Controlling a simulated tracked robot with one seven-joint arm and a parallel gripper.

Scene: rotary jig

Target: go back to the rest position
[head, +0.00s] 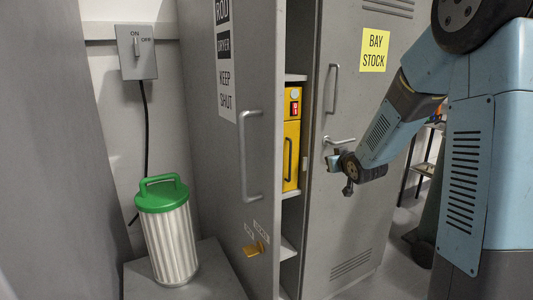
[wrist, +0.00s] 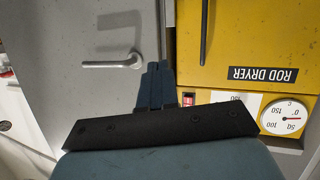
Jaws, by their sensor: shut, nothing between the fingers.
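My gripper (head: 334,162) is at the end of my blue arm, in front of the right grey locker door (head: 350,215), close to that door's lever handle (head: 340,141). In the wrist view the two dark fingers of my gripper (wrist: 157,68) lie together, with nothing between them. The lever handle (wrist: 116,61) shows just left of the fingertips there. I cannot tell whether the fingers touch anything. The yellow rod dryer (wrist: 240,45) fills the right of the wrist view, its label upside down. It also stands inside the open locker in the head view (head: 292,140).
A green-lidded ribbed canister (head: 168,235) stands on a grey box (head: 205,275). A switch box (head: 137,52) is on the wall. Shelving (head: 425,168) is behind my arm.

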